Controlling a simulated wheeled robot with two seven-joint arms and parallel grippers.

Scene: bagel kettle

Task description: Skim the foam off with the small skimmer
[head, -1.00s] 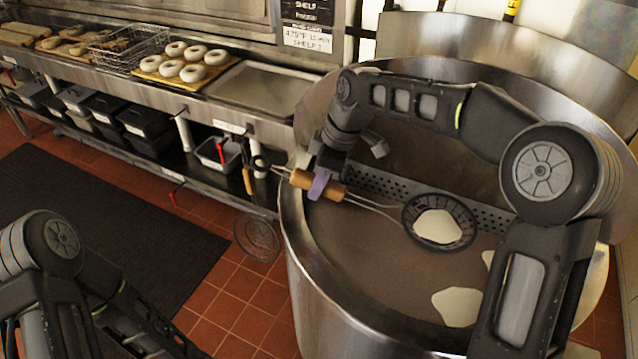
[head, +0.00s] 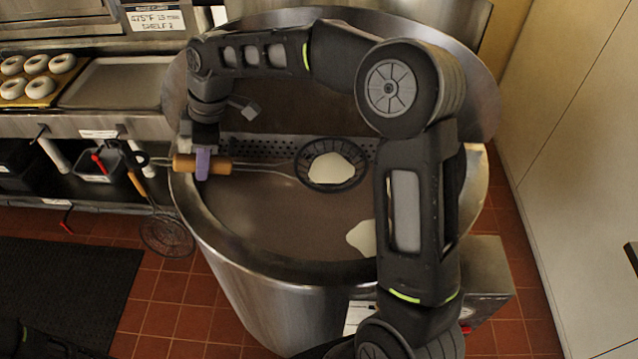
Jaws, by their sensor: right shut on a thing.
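My right gripper (head: 203,165) is shut on the wooden handle (head: 223,165) of the small skimmer, at the left inside the kettle's rim. The skimmer's round dark mesh head (head: 350,181) is over the brownish liquid (head: 270,212) in the big steel kettle (head: 255,262). A cream foam patch (head: 332,169) shows within the skimmer's ring and covers much of the mesh. Another foam patch (head: 361,238) floats nearer the front, partly hidden by my right arm. My left gripper is not in view; only a dark bit of that arm shows at the lower left.
A larger skimmer (head: 167,236) hangs outside the kettle on the left. A perforated metal strip (head: 262,148) crosses the kettle's back. A counter with bagels (head: 40,87) and an empty tray (head: 117,82) stands at left. A steel box (head: 486,272) adjoins the kettle's right side.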

